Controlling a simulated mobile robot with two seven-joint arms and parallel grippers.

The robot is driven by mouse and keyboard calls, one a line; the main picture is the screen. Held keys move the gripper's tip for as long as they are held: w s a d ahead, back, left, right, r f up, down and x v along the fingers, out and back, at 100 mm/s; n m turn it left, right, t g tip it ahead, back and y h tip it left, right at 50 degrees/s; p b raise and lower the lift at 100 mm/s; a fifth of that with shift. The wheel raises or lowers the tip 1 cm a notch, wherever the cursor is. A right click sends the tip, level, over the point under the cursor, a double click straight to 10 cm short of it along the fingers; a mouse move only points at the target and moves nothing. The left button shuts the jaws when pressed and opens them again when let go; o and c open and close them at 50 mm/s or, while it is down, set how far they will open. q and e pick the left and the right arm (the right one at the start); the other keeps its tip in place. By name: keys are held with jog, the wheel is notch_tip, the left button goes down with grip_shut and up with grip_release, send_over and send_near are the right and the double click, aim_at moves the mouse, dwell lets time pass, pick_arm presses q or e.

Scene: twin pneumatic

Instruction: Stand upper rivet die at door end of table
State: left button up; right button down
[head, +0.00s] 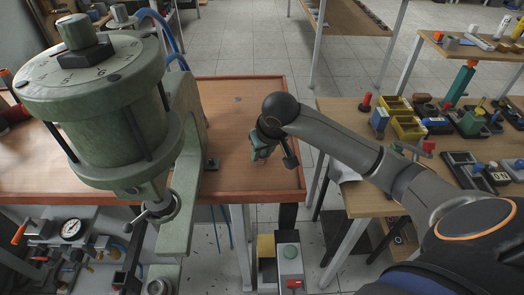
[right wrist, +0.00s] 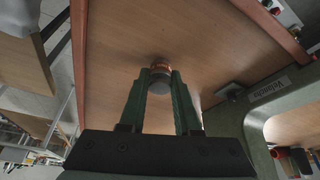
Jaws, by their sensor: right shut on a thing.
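The upper rivet die (right wrist: 160,82) is a small dark grey cylinder with a reddish-copper rim at its far end. My right gripper (right wrist: 161,76) has its two green fingers closed on either side of it. In the head view my right gripper (head: 262,152) is over the right part of the wooden table (head: 240,100), beside the green press. The die is mostly hidden by the gripper there. In the right wrist view its far end is at or close to the table top; I cannot tell whether it touches. My left gripper is not in view.
The large green press (head: 100,110) stands left of the gripper, its frame foot close by. The table has a raised reddish edge (head: 292,130). A second bench (head: 350,120) at right holds yellow bins (head: 405,122) and several tools. The table top around the gripper is mostly bare.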

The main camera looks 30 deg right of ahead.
jog(key=shift+f+b, duration=0.2)
jog(key=shift+b, duration=0.1)
jog(key=c, duration=0.6)
grip_release()
jog(key=shift+r, duration=0.1)
jog(key=shift+r+p, duration=0.25)
jog(key=shift+p, duration=0.1)
jog(key=v, duration=1.1)
jog(key=shift+s+a+r, duration=0.1)
jog(key=shift+s+r, duration=0.1)
jog(key=shift+r, duration=0.1)
